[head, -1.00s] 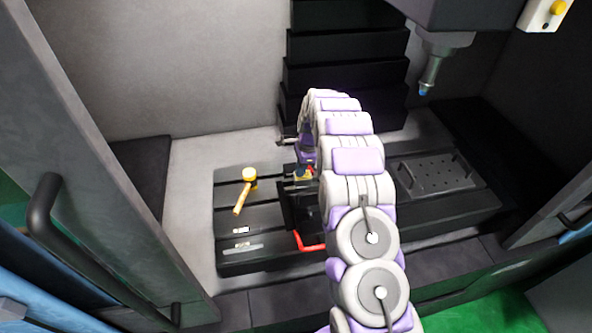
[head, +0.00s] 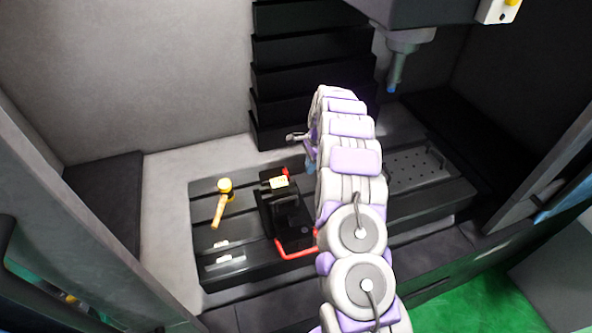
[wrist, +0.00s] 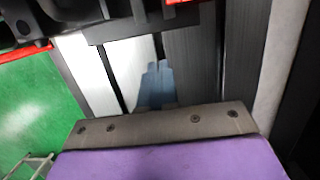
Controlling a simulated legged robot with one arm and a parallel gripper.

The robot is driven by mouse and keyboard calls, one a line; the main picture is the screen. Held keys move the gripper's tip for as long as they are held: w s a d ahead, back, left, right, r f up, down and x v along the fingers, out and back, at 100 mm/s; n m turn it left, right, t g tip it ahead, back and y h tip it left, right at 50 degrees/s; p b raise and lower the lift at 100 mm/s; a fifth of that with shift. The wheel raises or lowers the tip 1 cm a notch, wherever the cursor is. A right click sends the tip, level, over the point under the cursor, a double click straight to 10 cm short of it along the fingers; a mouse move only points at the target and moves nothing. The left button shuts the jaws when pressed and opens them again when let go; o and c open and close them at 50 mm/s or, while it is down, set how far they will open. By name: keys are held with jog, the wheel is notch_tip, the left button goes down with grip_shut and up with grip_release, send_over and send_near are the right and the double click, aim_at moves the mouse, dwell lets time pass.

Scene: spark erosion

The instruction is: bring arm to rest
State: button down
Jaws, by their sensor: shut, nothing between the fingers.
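My arm reaches forward over the black slotted machine table (head: 410,208) and bends down at its far end. My gripper (head: 311,162) shows only in part beside the arm, to the right of and above the black vise (head: 288,215). It is shut and empty, apart from the vise as far as I can tell. In the wrist view, the gripper's grey screwed plate (wrist: 160,127) and purple housing (wrist: 170,160) fill the bottom. The vise has a red handle (head: 297,253) and a small yellowish block (head: 279,183) at its top.
A yellow-headed mallet (head: 220,205) lies left of the vise, near small metal pieces (head: 226,260). A perforated plate (head: 412,172) is at the right. The machine head with its spindle (head: 396,72) hangs above. Door frames stand on both sides; the green floor (head: 470,300) is in front.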

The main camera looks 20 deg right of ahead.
jog(key=s+a+r+n+g+b, duration=0.1)
jog(key=s+a+r+n+b, duration=0.4)
jog(key=s+a+r+n, duration=0.75)
jog(key=s+a+n+h+b, duration=0.1)
jog(key=s+n+b, duration=0.1)
jog(key=s, duration=1.6)
jog(key=s+a+f+n+h+b, duration=0.1)
jog(key=s+n+b, duration=0.2)
jog(key=s, duration=1.6)
jog(key=shift+a+g+b, duration=0.4)
jog(key=shift+b, duration=0.3)
jog(key=shift+n, duration=0.25)
